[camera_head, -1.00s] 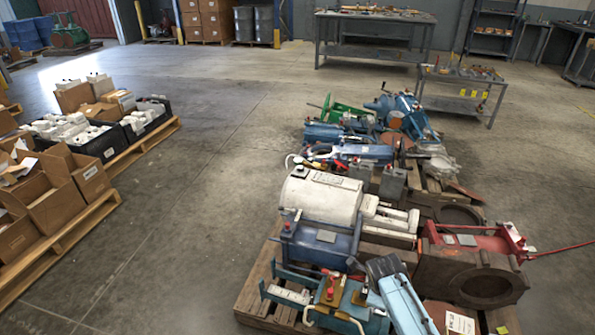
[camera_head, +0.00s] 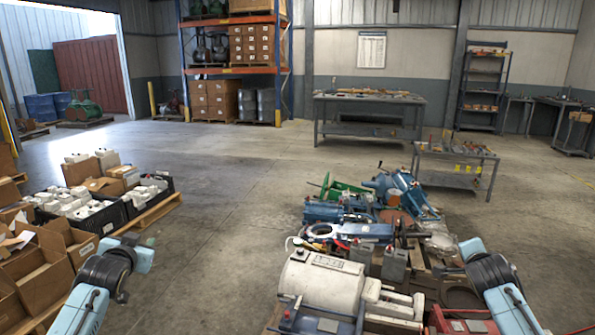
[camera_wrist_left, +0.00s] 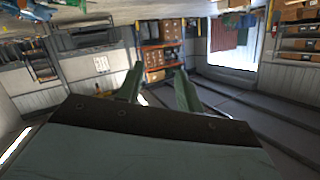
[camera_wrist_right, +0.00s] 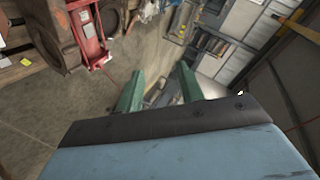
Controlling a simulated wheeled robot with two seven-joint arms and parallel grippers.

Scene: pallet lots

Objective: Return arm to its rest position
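Both of my blue-and-black arms show at the bottom of the head view, one at each side. My left gripper (camera_wrist_left: 157,68) has its two green fingers apart in the left wrist view, with nothing between them. In the head view the left gripper is small and partly hidden by its own arm, in front of the boxes at left. My right gripper (camera_wrist_right: 159,68) also has its green fingers apart and empty in the right wrist view. In the head view the right arm is beside the machine-parts pallet, and its fingers cannot be made out.
Blue, white and red machine parts, including a white rounded housing (camera_head: 322,280), fill the right pallet. Open cardboard boxes (camera_head: 36,277) and black crates (camera_head: 101,224) stand at left. Bare floor lies between. A workbench (camera_head: 368,116), grey cart (camera_head: 455,168) and orange-blue rack (camera_head: 283,70) stand behind.

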